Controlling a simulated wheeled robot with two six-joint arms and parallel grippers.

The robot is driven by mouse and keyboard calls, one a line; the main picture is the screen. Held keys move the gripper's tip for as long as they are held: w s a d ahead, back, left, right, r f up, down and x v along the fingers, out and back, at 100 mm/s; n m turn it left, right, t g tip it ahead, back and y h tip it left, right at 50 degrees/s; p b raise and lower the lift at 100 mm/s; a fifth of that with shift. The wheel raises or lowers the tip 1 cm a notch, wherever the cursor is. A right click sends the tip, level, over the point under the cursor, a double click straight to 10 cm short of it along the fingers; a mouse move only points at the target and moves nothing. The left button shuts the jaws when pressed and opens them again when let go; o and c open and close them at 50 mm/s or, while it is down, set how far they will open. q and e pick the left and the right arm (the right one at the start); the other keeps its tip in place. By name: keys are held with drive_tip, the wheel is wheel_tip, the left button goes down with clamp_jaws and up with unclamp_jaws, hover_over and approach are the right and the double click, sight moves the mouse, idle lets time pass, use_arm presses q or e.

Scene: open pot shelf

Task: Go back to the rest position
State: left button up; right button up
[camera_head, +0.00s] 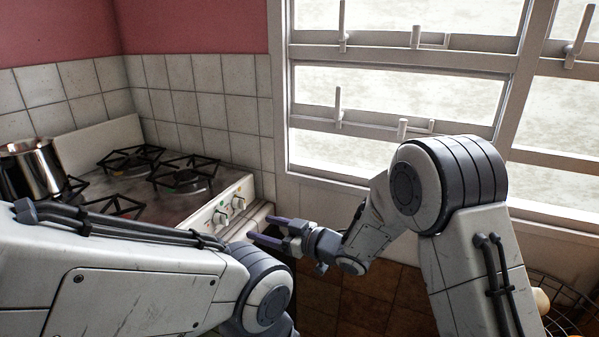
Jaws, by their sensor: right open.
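My right gripper (269,231) is open and empty, its two dark fingers pointing left, just in front of the stove's front right corner. I cannot tell whether it touches the stove. My right arm rises from the lower right and bends down at the elbow toward the gripper. My left arm comes in from the left across the lower part of the view and bends downward near the middle. My left gripper is not in view.
A white gas stove (228,203) with black grates stands at the left against tiled walls. A shiny metal pot (34,170) sits on its left side. A window (400,95) fills the right back. A wire basket (568,310) is at the lower right, beside my right arm.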

drive_tip(key=s+d+r+m+g+h+p, duration=0.1)
drive_tip(key=s+d+h, duration=0.3)
drive_tip(key=s, duration=0.7)
drive_tip(key=s+d+r+m+g+h+p, duration=0.2)
drive_tip(key=s+d, duration=0.5)
drive_tip(key=s, duration=0.4)
drive_tip(key=s+d+r+m+g+h+p, duration=0.2)
drive_tip(key=s+d+h, duration=0.4)
drive_tip(key=s, duration=0.6)
drive_tip(key=r+g+h+p, duration=0.1)
drive_tip(key=g+p, duration=0.1)
drive_tip(key=shift+d+g, duration=0.2)
drive_tip(key=shift+g, duration=0.2)
